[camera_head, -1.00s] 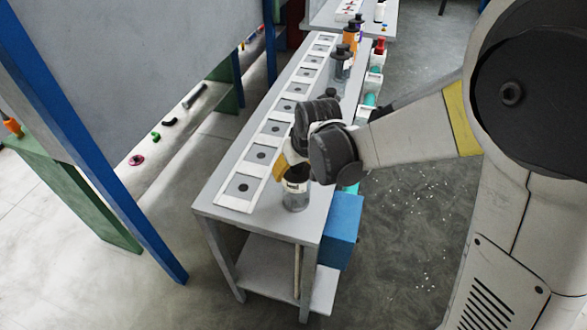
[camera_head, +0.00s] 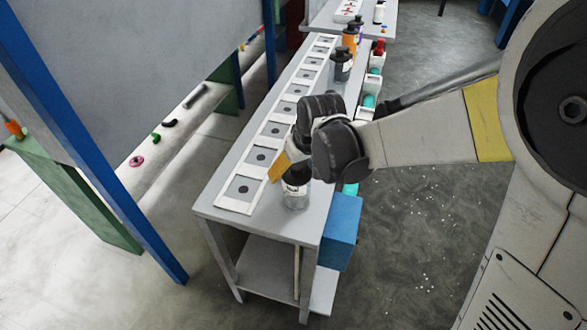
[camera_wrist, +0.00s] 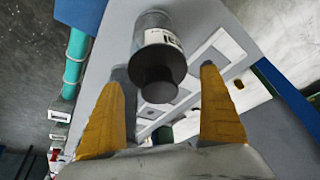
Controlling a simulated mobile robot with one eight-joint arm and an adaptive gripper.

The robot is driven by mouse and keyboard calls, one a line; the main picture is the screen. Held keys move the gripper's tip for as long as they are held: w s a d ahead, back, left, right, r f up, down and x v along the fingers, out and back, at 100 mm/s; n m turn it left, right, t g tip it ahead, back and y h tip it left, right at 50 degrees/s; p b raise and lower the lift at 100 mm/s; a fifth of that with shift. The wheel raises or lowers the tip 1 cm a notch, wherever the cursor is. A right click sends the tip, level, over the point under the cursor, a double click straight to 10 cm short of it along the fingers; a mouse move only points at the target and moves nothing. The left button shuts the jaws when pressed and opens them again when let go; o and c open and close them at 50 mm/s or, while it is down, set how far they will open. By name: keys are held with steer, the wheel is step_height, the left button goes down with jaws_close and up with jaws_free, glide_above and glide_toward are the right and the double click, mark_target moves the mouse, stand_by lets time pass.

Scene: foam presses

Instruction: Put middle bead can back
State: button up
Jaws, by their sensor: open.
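A grey can with a dark cap and a white label (camera_head: 296,197) stands upright on the near end of the long grey table (camera_head: 270,222). It is right of the row of white-framed plates. My gripper (camera_head: 283,172) is open, just above and beside the can's dark cap. In the wrist view the can (camera_wrist: 156,40) shows between and beyond the two yellow fingertips of my gripper (camera_wrist: 160,72). The fingers look apart from it, with a gap on each side. The far finger is mostly hidden in the head view.
Similar dark-capped bottles (camera_head: 342,66) stand farther back along the table. White-framed plates (camera_head: 261,156) line its left side. A blue box (camera_head: 342,232) and small bins (camera_head: 372,84) hang on its right side. A large grey panel with a blue post (camera_head: 110,170) stands at left.

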steer(key=p+v, duration=0.2)
steer(key=v, duration=0.6)
steer(key=shift+s+d+r, duration=0.15)
steer(key=shift+s+r, duration=0.05)
steer(key=shift+r, duration=0.1)
steer(key=s+d+r+m+t+h, duration=0.1)
steer(key=s+d+r+m, duration=0.1)
steer(key=s+d, duration=0.5)
steer(key=s+d+r+m+t, duration=0.2)
steer(key=s+d+r+m, duration=0.1)
steer(key=s+d, duration=0.4)
steer(key=shift+s+d+r+h, duration=0.2)
steer(key=shift+s+r+h, duration=0.25)
steer(key=shift+s, duration=0.35)
step_height(320, 180, down, 8)
steer(key=b, duration=0.7)
steer(key=shift+r, duration=0.2)
